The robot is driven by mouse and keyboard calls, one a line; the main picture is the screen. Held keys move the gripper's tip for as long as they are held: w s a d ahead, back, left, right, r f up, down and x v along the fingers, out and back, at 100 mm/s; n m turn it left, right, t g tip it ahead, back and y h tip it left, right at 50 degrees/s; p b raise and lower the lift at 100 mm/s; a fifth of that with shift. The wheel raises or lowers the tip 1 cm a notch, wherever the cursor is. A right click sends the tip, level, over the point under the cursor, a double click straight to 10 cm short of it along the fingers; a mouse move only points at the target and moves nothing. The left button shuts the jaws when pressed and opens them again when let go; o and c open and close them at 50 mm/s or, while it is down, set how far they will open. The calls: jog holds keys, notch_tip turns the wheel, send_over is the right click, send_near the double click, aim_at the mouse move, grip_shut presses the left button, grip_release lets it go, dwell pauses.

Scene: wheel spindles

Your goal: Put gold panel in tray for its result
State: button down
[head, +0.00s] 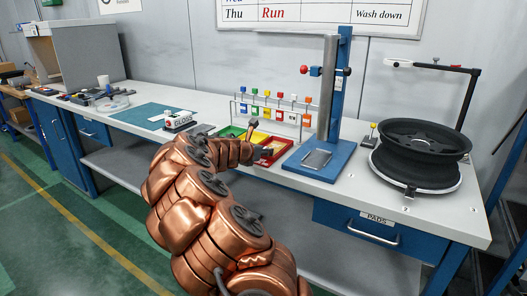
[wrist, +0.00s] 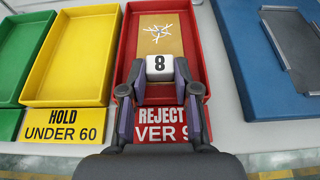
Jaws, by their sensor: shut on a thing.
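The gold panel (wrist: 173,44) with white streaks shows inside the outline of the red tray (wrist: 196,37) in the wrist view. A white block (wrist: 159,64) marked 8 is at its near edge, seemingly part of it. My gripper (wrist: 162,92) is shut on this block, over the tray's near end. I cannot tell whether the panel touches the tray floor. The tray's label reads REJECT, with its lower line partly hidden by my fingers. Left of it is the yellow tray (wrist: 80,62), labelled HOLD UNDER 60. In the head view my gripper (head: 263,153) is at the red tray (head: 279,149).
The green tray (head: 231,131) is left of the yellow one. A blue-based stand (head: 320,172) rises close to the right of the trays. A rack of coloured tags (head: 272,107) stands behind. A black wheel rim (head: 424,139) is at the right end.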

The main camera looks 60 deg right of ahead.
jog(key=shift+f, duration=0.3)
